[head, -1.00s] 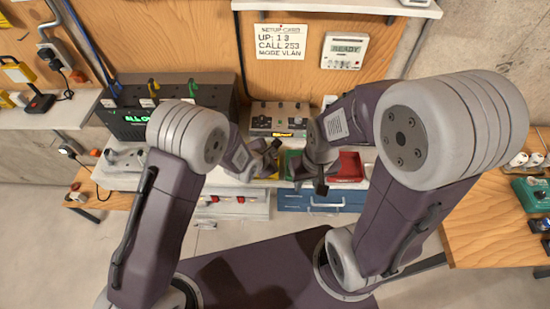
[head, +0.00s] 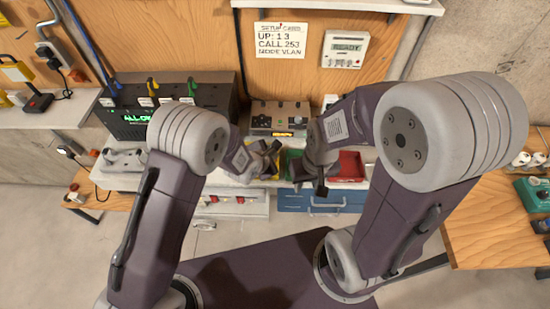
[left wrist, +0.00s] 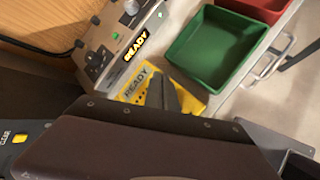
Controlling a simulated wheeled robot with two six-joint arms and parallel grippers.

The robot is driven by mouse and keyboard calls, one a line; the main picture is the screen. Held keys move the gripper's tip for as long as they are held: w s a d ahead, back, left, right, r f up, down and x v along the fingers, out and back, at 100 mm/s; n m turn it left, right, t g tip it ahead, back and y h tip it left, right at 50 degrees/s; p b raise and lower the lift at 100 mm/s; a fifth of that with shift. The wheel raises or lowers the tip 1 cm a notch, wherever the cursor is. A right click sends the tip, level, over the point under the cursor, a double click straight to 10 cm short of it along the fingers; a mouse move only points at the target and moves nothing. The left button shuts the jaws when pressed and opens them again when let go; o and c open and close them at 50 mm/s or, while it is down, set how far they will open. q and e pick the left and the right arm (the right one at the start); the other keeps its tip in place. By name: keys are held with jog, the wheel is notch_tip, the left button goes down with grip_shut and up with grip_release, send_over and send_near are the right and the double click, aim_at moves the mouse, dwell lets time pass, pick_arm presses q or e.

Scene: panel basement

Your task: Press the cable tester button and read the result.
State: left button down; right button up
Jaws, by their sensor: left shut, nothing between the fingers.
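A yellow handheld unit (left wrist: 134,88) with a dark READY display and rows of small dark keys lies on the bench in the left wrist view. In the head view only a yellow sliver (head: 274,175) of it shows below my left gripper (head: 274,149). In the left wrist view the fingers of my left gripper (left wrist: 160,82) are shut and empty, over the yellow unit and covering part of it. I cannot tell whether they touch. My right gripper (head: 320,187) hangs in front of the bench, beside the trays; its opening is unclear.
A grey knobbed instrument (head: 270,116) with a lit amber READY display stands behind the unit. A green tray (left wrist: 215,45) and a red tray (head: 350,165) are to the right. A black box (head: 165,95) with a green display stands left. A wall panel (head: 345,48) also reads READY.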

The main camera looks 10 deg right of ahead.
pick_arm(q)
jog(key=shift+f, duration=0.25)
jog(key=shift+r, duration=0.1)
dwell(0.3)
jog(key=shift+r+p, duration=0.45)
jog(key=shift+r, duration=0.25)
notch_tip(320, 180, up, 5)
jog(key=p, duration=0.4)
dwell(0.7)
